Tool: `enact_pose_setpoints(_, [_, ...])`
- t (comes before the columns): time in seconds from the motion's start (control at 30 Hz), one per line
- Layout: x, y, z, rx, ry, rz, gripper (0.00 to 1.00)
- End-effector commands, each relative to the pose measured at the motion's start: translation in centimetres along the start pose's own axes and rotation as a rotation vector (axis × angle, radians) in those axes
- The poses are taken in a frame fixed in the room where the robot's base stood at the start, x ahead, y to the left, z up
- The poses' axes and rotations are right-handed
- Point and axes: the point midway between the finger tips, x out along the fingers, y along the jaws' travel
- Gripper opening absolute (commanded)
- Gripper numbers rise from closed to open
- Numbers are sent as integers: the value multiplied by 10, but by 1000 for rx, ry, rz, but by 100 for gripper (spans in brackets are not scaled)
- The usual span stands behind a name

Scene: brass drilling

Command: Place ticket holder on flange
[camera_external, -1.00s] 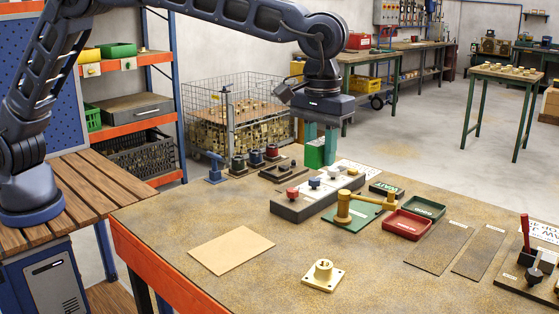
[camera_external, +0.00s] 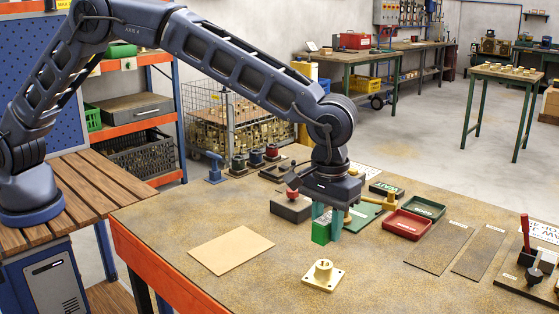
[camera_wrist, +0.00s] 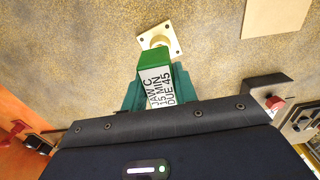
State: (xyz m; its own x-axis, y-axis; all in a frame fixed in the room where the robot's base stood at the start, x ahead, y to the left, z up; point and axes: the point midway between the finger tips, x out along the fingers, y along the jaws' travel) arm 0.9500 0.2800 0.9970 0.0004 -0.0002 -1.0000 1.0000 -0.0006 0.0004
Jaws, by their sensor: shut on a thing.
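The ticket holder is a green block (camera_external: 321,231) with a white printed label that shows in the wrist view (camera_wrist: 156,82). My gripper (camera_external: 327,222) is shut on it, with teal fingers on both sides, and holds it near the middle of the workbench; I cannot tell its exact height. The flange (camera_external: 323,274) is a brass square plate with a round hub, lying on the bench nearer the front than the holder.
A tan sheet (camera_external: 231,249) lies left of the flange. A red tray (camera_external: 407,224) and a green tray (camera_external: 425,207) stand to the right. The bench around the flange is clear.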

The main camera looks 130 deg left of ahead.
Motion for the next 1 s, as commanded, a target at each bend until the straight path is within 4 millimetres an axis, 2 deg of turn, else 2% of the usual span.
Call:
enact_pose_setpoints(0.1, [14,-1,0,0,0,-2,5])
enact_pose_setpoints(0.33, [26,0,-1,-1,0,-1,5])
enact_pose_setpoints(0.6, [59,0,0,-1,-1,-1,5])
enact_pose_setpoints(1.0, [64,0,0,0,0,0,5])
